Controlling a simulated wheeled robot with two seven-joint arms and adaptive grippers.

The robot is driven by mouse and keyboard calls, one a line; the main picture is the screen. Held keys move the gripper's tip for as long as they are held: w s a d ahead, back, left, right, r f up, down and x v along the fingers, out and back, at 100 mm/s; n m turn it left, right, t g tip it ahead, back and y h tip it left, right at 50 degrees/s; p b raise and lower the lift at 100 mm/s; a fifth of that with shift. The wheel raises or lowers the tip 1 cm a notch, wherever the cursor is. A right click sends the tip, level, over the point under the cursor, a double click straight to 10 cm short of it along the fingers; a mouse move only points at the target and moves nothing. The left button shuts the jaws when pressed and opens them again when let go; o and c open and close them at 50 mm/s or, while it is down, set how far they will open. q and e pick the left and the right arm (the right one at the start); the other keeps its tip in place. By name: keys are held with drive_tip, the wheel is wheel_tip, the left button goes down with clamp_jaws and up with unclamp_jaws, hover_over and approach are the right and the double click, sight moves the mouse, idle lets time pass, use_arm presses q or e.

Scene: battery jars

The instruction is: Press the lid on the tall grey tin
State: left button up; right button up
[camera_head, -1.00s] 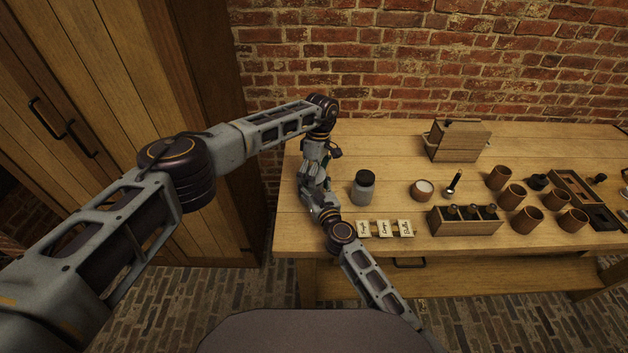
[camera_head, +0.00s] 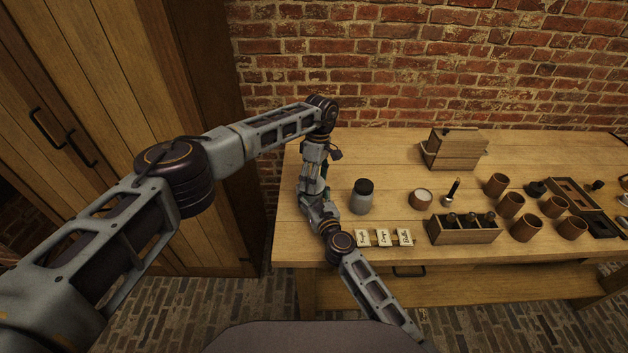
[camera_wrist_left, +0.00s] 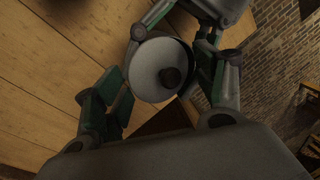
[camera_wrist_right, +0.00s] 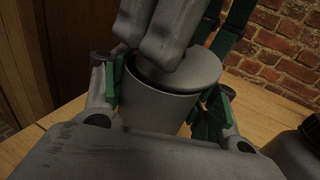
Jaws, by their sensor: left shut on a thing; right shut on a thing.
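The grey tin (camera_wrist_right: 158,106) stands upright between the fingers of my right gripper (camera_wrist_right: 160,98), which is shut on its sides. A round grey lid (camera_wrist_right: 200,72) lies over the tin's mouth. The left wrist view shows the lid (camera_wrist_left: 150,72) from above with a dark round knob (camera_wrist_left: 171,77). My left gripper (camera_wrist_left: 160,85) is over the lid, its fingers at either side, shut on it. In the head view, the arms hide the tin and lid.
A grey jar with a black lid (camera_head: 362,197) stands close right of the grippers. Label cards (camera_head: 384,238) lie in front of it. Farther right are a small white-topped pot (camera_head: 421,199), a wooden rack (camera_head: 464,231), several brown cups (camera_head: 527,228) and a wooden box (camera_head: 452,152).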

use_arm(q)
drive_tip(key=shift+o, duration=0.8)
drive_tip(key=shift+s+d+f, duration=0.1)
drive_tip(key=shift+s+f, duration=0.1)
drive_tip(key=shift+s, duration=0.15)
use_arm(e)
drive_tip(key=shift+w+d+r, duration=0.1)
drive_tip(key=shift+w+d, duration=0.15)
drive_tip(key=shift+d, duration=0.15)
use_arm(q)
drive_tip(key=shift+o, duration=0.3)
drive_tip(key=shift+f, duration=0.3)
